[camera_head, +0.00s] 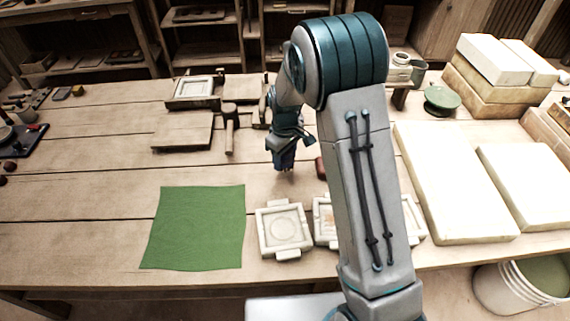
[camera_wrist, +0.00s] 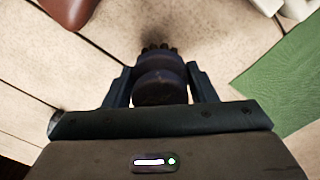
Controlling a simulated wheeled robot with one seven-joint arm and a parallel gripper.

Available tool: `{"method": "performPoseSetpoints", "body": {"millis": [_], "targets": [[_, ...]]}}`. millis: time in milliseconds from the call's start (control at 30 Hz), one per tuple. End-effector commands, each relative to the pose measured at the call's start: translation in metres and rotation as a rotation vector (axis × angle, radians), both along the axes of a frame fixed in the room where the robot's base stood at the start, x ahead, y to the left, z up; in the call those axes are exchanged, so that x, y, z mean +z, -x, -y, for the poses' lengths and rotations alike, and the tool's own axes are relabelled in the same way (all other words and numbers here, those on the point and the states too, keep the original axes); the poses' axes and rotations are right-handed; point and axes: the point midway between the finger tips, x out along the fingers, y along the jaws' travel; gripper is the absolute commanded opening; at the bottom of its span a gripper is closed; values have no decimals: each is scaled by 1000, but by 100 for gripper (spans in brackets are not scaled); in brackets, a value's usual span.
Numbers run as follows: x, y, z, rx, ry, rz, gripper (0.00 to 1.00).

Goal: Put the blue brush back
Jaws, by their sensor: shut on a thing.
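My gripper (camera_wrist: 160,85) is shut on the blue brush (camera_wrist: 160,92), which shows in the wrist view as a dark, bluish, rounded handle between the two fingers. Its dark bristle tufts point away from the wrist, over the wooden table. In the head view my gripper (camera_head: 284,155) hangs over the middle of the table, behind the white moulds and right of the green cloth. I cannot tell the brush apart from the fingers there, nor whether its bristles touch the wood.
A green cloth (camera_head: 195,228) and a white mould (camera_head: 284,230) lie at the front. A reddish-brown object (camera_wrist: 70,8) is close to my gripper. Wooden boards (camera_head: 183,131) lie behind. White slabs (camera_head: 455,185) fill the right. My arm hides part of the table.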

Motion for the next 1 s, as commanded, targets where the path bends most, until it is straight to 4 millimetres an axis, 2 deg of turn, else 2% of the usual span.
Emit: {"method": "performPoseSetpoints", "body": {"millis": [267, 633, 667, 733, 1000], "targets": [[-36, 1, 0, 0, 1, -3, 33], [-43, 1, 0, 1, 0, -1, 33], [-42, 1, 0, 1, 0, -1, 54], [-41, 1, 0, 1, 0, -1, 73], [-41, 1, 0, 1, 1, -1, 73]]}}
